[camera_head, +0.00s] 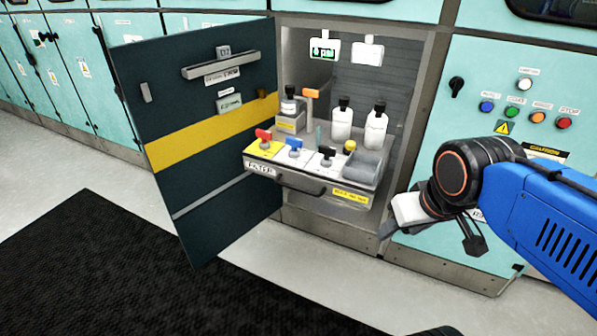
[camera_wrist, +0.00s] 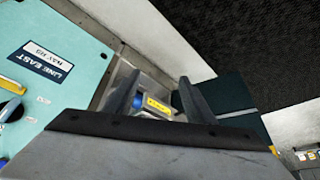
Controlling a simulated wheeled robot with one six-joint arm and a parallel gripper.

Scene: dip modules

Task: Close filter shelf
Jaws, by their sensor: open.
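The filter shelf (camera_head: 262,168) is pulled out of an open cabinet bay, with a dark bar handle (camera_head: 300,186) on its front. It carries red, blue and black-handled valves, a grey bin and several bottles, with more bottles behind. My gripper (camera_head: 388,226) is to the right of the shelf, beside the cabinet's right edge, and apart from the handle. In the wrist view my gripper (camera_wrist: 160,92) has its two dark fingers spread, with nothing held. A yellow label (camera_wrist: 156,104) shows between them; I cannot tell for sure what it is on.
The dark cabinet door (camera_head: 200,120) with a yellow stripe stands open left of the shelf. A teal panel (camera_head: 480,85) with coloured buttons and a black knob is on the right. A black mat (camera_head: 110,270) lies on the pale floor in front, which is clear.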

